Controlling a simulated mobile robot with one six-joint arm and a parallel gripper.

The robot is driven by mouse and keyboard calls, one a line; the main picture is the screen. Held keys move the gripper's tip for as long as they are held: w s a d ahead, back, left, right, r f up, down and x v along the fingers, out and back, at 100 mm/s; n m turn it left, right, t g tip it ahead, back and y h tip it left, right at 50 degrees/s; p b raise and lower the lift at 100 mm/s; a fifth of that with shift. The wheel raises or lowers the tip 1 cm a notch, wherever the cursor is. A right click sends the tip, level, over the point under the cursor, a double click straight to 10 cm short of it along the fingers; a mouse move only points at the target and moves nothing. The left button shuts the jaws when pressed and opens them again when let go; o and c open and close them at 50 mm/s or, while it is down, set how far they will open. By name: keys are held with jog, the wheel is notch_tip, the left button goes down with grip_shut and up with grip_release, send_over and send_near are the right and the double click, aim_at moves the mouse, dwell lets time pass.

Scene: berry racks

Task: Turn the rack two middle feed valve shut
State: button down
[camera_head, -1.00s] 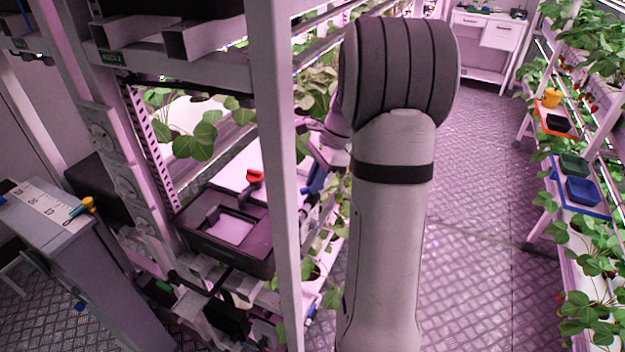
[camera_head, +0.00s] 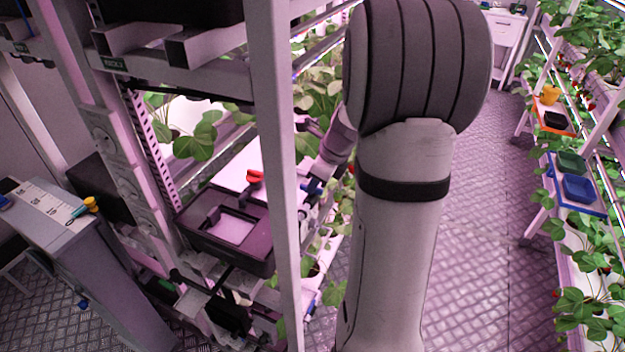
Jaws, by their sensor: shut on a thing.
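A blue valve handle (camera_head: 312,187) sits on the rack's aisle side, just right of the white post, small and partly covered. My gripper (camera_head: 315,180) is at this handle, at the lower end of my wrist, and is shut on it. The fingers are tiny and partly hidden, so the exact grip is hard to see. The handle now lies closer to level.
A white post (camera_head: 275,150) stands close left of my gripper. Strawberry leaves (camera_head: 320,95) surround the wrist. A grey cabinet (camera_head: 75,250) is at left; the aisle floor (camera_head: 480,220) is clear.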

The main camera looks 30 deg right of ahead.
jog(key=shift+s+f+m, duration=0.1)
jog(key=shift+m, duration=0.3)
jog(key=c, duration=1.5)
grip_release()
jog(key=shift+s+d, duration=0.1)
jog(key=shift+c, duration=0.2)
jog(key=shift+o, duration=0.5)
jog(key=v, duration=0.8)
jog(key=shift+b, duration=0.3)
jog(key=shift+f, duration=0.1)
